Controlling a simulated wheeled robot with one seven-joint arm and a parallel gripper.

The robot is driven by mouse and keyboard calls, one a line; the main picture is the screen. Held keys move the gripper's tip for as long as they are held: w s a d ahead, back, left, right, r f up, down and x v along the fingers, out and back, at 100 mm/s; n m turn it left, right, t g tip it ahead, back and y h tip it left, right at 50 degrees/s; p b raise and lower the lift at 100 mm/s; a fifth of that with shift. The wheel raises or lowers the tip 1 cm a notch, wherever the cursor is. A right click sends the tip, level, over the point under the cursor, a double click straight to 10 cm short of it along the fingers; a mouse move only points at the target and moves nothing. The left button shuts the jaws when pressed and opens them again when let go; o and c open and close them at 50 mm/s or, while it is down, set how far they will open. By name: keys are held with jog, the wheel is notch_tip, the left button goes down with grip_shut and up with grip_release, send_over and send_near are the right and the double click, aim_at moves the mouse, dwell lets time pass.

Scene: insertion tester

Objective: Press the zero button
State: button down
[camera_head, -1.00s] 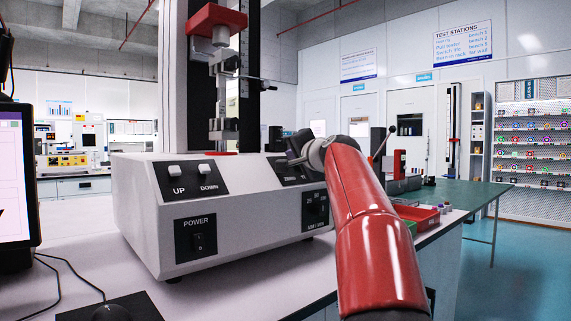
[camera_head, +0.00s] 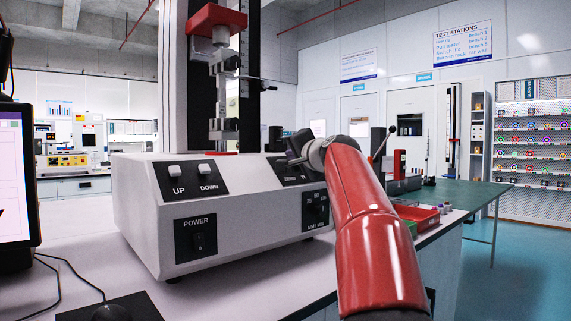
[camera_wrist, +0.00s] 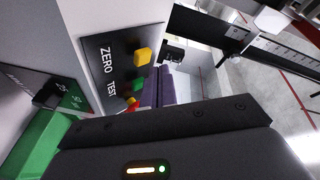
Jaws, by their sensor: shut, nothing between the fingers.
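The zero button is a yellow square button (camera_wrist: 143,57) beside the word ZERO on a black panel, seen in the wrist view. A green button (camera_wrist: 138,84) marked TEST sits below it. The panel is on the front of the white tester (camera_head: 262,213); in the head view my gripper and arm hide most of that area. My gripper (camera_head: 291,159) is shut and empty, close to the panel's right part. In the wrist view its dark body fills the bottom and the buttons show beyond it. I cannot tell whether the fingertips touch anything.
UP (camera_head: 174,170) and DOWN (camera_head: 208,169) buttons and a POWER switch (camera_head: 199,241) are on the tester's left front. A dark knob (camera_wrist: 48,97) sits near the buttons. A red tray (camera_head: 418,216) stands right of my arm. A monitor (camera_head: 14,180) is at far left.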

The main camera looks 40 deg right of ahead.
jog(key=shift+f, duration=0.1)
jog(key=shift+w+f, duration=0.2)
jog(key=shift+w, duration=0.1)
jog(key=shift+w+f+b, duration=0.3)
jog(key=shift+w+f, duration=0.05)
jog(key=shift+f, duration=0.05)
dwell(0.9)
jog(key=shift+s+r, duration=0.65)
jog(key=s+r+p, duration=0.1)
jog(key=s+r, duration=0.2)
jog(key=shift+s+d+r, duration=0.1)
jog(key=shift+s+r, duration=0.15)
jog(key=shift+r, duration=0.05)
dwell(0.4)
dwell(0.8)
